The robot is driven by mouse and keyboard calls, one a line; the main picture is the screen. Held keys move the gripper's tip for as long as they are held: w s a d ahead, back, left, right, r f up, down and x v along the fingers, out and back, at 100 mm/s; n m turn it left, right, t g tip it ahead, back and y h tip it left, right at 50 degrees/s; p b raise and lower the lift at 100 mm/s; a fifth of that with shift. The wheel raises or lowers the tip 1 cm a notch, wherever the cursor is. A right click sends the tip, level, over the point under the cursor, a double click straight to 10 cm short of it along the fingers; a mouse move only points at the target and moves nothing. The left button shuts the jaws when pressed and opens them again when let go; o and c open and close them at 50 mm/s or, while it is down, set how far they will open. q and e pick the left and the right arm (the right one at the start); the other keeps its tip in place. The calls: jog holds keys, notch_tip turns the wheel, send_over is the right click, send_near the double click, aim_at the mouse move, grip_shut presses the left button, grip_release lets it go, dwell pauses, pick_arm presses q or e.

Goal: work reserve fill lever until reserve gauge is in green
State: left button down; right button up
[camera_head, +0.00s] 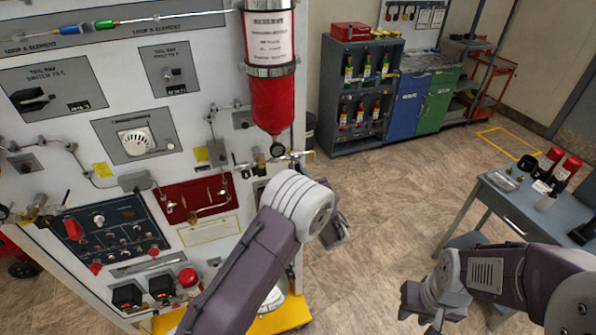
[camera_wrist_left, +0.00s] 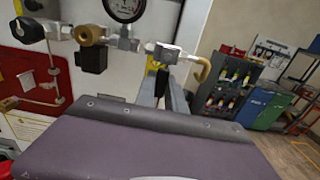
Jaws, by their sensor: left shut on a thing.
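The likely reserve gauge (camera_head: 277,150) is a small round dial below the red cylinder on the panel's right edge. In the left wrist view the gauge (camera_wrist_left: 125,7) is cut off by the top edge; I cannot read its needle or a green zone. Below it runs a metal fitting (camera_wrist_left: 122,42) with a brass knob and a curved brass outlet. My left gripper (camera_wrist_left: 163,92) is shut on the lever, partly hidden by my wrist housing. My right gripper (camera_head: 425,312) is low at the right, its fingers unclear.
The red cylinder (camera_head: 272,95) stands above the gauge. The white panel (camera_head: 75,130) with switches and a red recessed plate fills the left. A grey table (camera_head: 513,205) with bottles and small parts is at the right. Open floor (camera_head: 375,200) lies between. A bottle rack (camera_head: 333,92) stands behind.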

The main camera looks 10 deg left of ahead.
dwell(0.3)
pick_arm(q)
jog(key=c, duration=1.4)
grip_release()
jog(key=b+v, duration=0.4)
jog(key=v, duration=0.5)
